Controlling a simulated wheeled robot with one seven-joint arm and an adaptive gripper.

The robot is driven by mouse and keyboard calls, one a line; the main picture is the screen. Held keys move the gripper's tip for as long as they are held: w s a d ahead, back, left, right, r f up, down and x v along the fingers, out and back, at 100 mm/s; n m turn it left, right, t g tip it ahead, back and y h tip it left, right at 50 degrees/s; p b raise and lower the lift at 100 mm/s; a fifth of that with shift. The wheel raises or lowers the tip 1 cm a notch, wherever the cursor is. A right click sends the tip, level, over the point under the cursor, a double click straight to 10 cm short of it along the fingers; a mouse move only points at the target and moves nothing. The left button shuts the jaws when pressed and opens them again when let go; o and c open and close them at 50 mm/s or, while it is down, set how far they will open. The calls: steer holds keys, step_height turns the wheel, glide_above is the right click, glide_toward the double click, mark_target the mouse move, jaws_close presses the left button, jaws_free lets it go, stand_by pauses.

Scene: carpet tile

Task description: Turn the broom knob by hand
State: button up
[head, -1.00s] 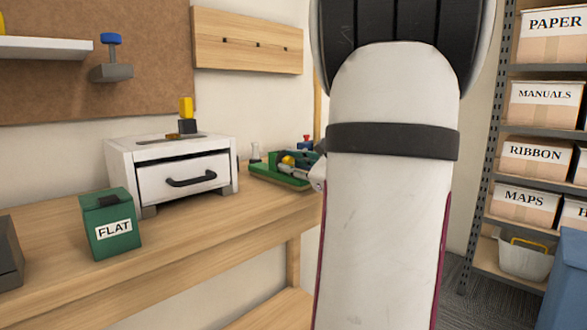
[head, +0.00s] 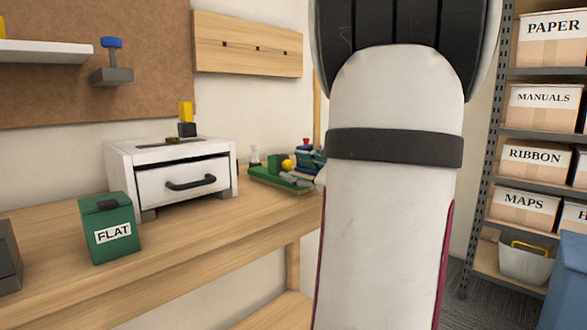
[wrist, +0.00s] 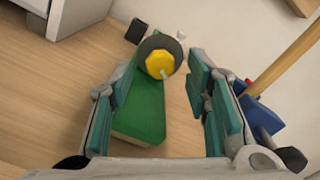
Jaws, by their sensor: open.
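A green base (wrist: 138,112) lies on the wooden bench, with a yellow knob (wrist: 160,64) on a dark round collar at its far end. In the head view the yellow knob (head: 288,164) and green base (head: 264,177) are small, beside my arm. My gripper (wrist: 161,80) is open, with teal pads on either side of the green base. The knob shows between and just beyond the fingertips, and I see no grip on it. No label shows whether this is the broom knob. My arm hides most of my gripper in the head view.
A blue and red object (wrist: 262,116) stands close outside the right finger. A white drawer unit (head: 130,178) and a green box marked FLAT (head: 110,235) stand to the left on the bench. Shelves with labelled boxes (head: 545,105) are at the right.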

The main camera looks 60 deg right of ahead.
steer(key=v, duration=1)
steer(key=shift+p, duration=0.4)
steer(key=w+m+p, duration=0.2)
steer(key=w+p, duration=0.1)
steer(key=p, duration=0.6)
steer(key=w+d+m+h+p, duration=0.1)
steer(key=w+m+p, duration=0.2)
steer(key=p, duration=0.7)
steer(key=w+d+m+h+p, duration=0.1)
steer(key=w+m+p, duration=0.2)
steer(key=p, duration=0.6)
steer(key=shift+w+d+g, duration=0.1)
steer(key=shift+w+g, duration=0.3)
steer(key=shift+w, duration=0.75)
